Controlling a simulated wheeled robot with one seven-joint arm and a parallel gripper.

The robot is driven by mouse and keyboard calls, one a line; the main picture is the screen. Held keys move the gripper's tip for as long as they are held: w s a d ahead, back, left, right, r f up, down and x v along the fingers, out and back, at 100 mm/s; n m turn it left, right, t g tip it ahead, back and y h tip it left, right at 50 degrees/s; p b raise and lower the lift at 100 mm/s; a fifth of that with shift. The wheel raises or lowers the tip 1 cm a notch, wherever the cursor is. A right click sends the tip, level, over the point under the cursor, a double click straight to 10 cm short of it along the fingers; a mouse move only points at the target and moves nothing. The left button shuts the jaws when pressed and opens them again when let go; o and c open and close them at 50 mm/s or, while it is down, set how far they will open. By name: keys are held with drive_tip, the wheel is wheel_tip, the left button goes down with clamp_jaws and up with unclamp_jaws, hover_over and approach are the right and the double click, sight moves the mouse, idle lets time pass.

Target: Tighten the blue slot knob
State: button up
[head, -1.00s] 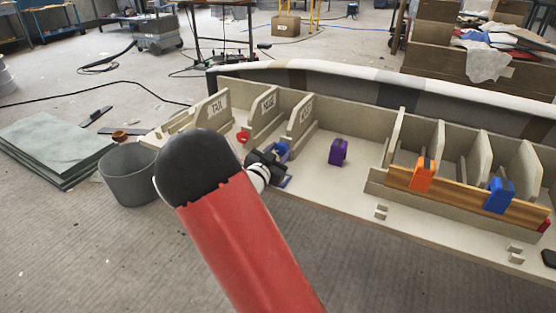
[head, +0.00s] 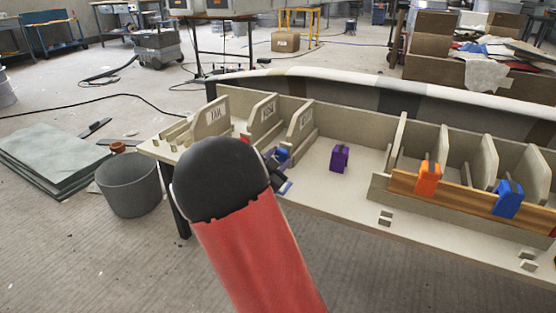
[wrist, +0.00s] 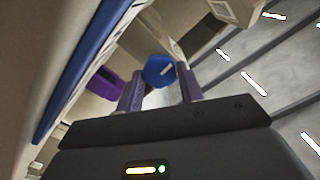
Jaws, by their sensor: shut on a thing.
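The blue slot knob (wrist: 158,71) is round with a pale slot mark on its face. In the wrist view it sits between the two fingers of my gripper (wrist: 161,76), which is shut on it. In the head view a blue round part (head: 281,154) shows at the bench, just right of my red and black arm. My arm hides most of the gripper there.
A purple block (head: 340,158) stands on the bench right of the knob and shows in the wrist view (wrist: 102,84). An orange clip (head: 427,178) and a blue clip (head: 508,199) sit on a wooden rail farther right. A grey bucket (head: 128,190) stands left.

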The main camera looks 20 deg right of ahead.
drive_tip(key=o, duration=1)
drive_tip(key=shift+p+v, duration=0.3)
drive_tip(key=shift+v, duration=3.7)
